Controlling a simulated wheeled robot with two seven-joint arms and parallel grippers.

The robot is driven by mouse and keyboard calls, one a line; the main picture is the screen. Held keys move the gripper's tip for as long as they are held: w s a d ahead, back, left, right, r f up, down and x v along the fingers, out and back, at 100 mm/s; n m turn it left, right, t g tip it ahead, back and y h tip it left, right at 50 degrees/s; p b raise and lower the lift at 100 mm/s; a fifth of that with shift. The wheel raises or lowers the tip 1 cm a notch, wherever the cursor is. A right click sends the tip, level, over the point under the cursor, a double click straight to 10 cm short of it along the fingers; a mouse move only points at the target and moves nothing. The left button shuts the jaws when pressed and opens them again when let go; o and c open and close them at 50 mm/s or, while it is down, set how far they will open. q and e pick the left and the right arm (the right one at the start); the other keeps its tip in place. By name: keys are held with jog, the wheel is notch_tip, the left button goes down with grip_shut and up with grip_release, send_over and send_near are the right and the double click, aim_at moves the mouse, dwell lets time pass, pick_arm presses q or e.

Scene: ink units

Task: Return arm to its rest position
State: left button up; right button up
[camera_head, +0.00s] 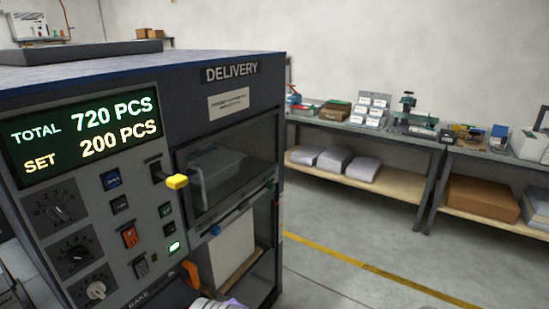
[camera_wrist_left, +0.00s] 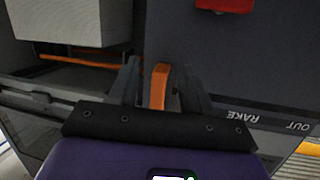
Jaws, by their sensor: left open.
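My left gripper (camera_wrist_left: 160,68) is open in the left wrist view, its two dark fingers on either side of an orange lever (camera_wrist_left: 160,88), with gaps showing between fingers and lever. Its purple-and-white body (camera_head: 216,303) is partly visible at the bottom edge of the head view, just below the orange lever (camera_head: 192,275) on the machine's front; the fingers are hard to make out there. Upside-down lettering with RAKE and OUT is beside the lever in the wrist view. My right gripper is in neither view.
The dark delivery machine (camera_head: 235,87) fills the left, with a lit counter display (camera_head: 85,128), knobs, a yellow-tipped handle (camera_head: 177,181) and a window. A workbench (camera_head: 320,122) with tools stands behind at right. Open floor (camera_head: 340,240) with a yellow line lies between.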

pick_arm(q)
jog(key=s+d+f+m+g+h, duration=0.35)
jog(key=s+f+h, duration=0.45)
jog(key=s+f, duration=0.5)
jog(key=s+d+g+h, duration=0.2)
jog(key=s+d, duration=0.1)
jog(key=s, duration=0.3)
jog(key=s+d+f+m+g+h, duration=0.1)
jog(key=s+d+g+h, duration=0.1)
jog(key=s, duration=0.5)
jog(key=s+d+f+m+g+h+p, duration=0.1)
jog(key=s+d+g+h, duration=0.1)
jog(key=s+d, duration=0.3)
jog(key=shift+s+g+h, duration=0.35)
jog(key=shift+s+h, duration=0.35)
jog(key=shift+s, duration=0.5)
jog(key=shift+m, duration=0.25)
